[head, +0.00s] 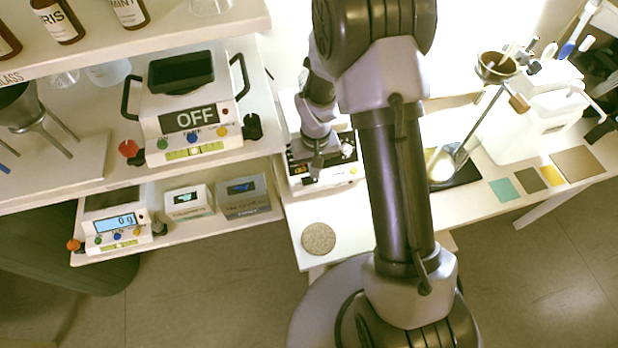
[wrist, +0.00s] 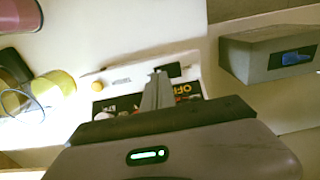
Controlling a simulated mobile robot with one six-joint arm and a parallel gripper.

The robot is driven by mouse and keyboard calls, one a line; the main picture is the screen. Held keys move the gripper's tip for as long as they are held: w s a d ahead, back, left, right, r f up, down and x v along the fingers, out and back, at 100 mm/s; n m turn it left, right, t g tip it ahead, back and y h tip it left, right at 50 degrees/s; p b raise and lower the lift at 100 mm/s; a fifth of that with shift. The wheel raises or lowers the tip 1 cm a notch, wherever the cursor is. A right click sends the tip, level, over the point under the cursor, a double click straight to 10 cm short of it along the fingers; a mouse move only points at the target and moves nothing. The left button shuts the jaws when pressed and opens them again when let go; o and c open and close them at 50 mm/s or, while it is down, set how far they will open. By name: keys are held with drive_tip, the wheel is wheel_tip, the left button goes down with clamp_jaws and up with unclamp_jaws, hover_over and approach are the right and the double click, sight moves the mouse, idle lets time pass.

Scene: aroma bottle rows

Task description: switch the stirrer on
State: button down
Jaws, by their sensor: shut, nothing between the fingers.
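A white device (head: 354,172) with a dark front panel, which I take to be the stirrer, stands on the white table, partly hidden behind my arm. In the wrist view its dark panel (wrist: 190,90) shows orange letters reading OFF, partly covered by my fingers. White and red parts show beside the fingers, and a yellow button (wrist: 98,86) is on its white body. My gripper (head: 318,172) is over the front of this device, pointing down. In the wrist view its fingers (wrist: 158,78) are shut and empty, over the panel. I cannot tell whether the tips touch it.
At left, a shelf holds another device (head: 190,146) reading OFF with a black tray. A speckled round disc (head: 318,239) lies on the table front. A white container (head: 530,125) stands right.

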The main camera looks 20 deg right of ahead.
drive_tip(key=shift+f+b, duration=0.5)
drive_tip(key=shift+f, duration=0.2)
drive_tip(key=shift+r, duration=0.1)
wheel_tip(320, 180, up, 7)
drive_tip(key=p, duration=0.5)
idle(0.4)
